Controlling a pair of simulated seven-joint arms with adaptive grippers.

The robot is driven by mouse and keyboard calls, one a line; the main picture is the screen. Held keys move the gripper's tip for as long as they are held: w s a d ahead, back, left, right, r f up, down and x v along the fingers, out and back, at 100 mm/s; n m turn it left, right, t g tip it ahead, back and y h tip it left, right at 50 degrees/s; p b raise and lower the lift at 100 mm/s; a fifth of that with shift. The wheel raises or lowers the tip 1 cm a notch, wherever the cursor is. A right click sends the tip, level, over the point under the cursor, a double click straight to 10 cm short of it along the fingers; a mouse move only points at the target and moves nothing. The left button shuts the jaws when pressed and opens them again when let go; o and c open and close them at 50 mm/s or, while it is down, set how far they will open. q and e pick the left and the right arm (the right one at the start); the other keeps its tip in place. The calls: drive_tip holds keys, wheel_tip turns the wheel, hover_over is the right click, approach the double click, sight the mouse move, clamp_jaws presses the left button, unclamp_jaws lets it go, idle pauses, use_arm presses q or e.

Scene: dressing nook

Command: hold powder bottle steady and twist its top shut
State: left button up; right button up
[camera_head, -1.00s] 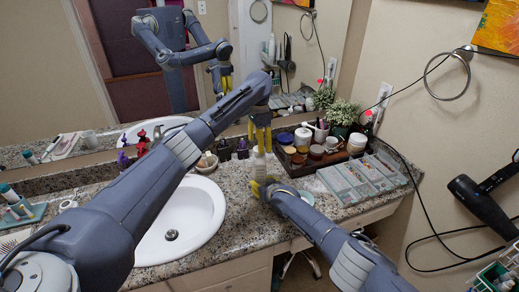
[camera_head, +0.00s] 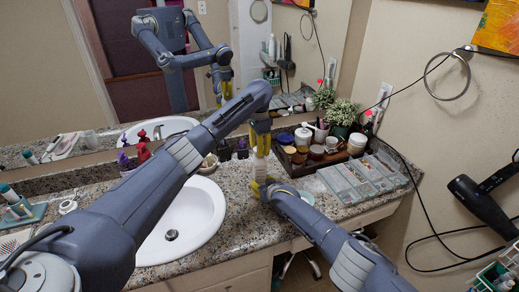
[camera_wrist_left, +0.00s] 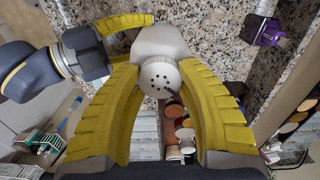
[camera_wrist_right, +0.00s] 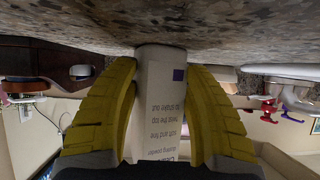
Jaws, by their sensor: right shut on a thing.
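The powder bottle (camera_head: 261,171) is pale and stands upright on the granite counter near the sink's right side. Its printed side shows in the right wrist view (camera_wrist_right: 161,105). My right gripper (camera_head: 263,188) is shut on its lower body from the front. My left gripper (camera_head: 260,138) points down over the bottle from above. In the left wrist view the bottle's round white top (camera_wrist_left: 158,77), with several dark holes, sits between the left fingertips. The fingers are close on both sides of the top; whether they press on it is unclear.
The white sink (camera_head: 183,220) lies left of the bottle. A dark tray (camera_head: 293,168) of jars and a clear compartment box (camera_head: 357,178) stand to the right. Purple and red bottles (camera_head: 143,152) are behind the left arm. A mirror (camera_head: 60,90) backs the counter.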

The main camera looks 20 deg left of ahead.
use_arm(q)
drive_tip(key=c, duration=0.5)
drive_tip(key=m, duration=0.6)
drive_tip(key=shift+m, duration=0.3)
drive_tip(key=m, duration=0.5)
drive_tip(key=shift+s, duration=0.1)
drive_tip(key=shift+m, duration=0.3)
drive_tip(key=o, duration=1.3)
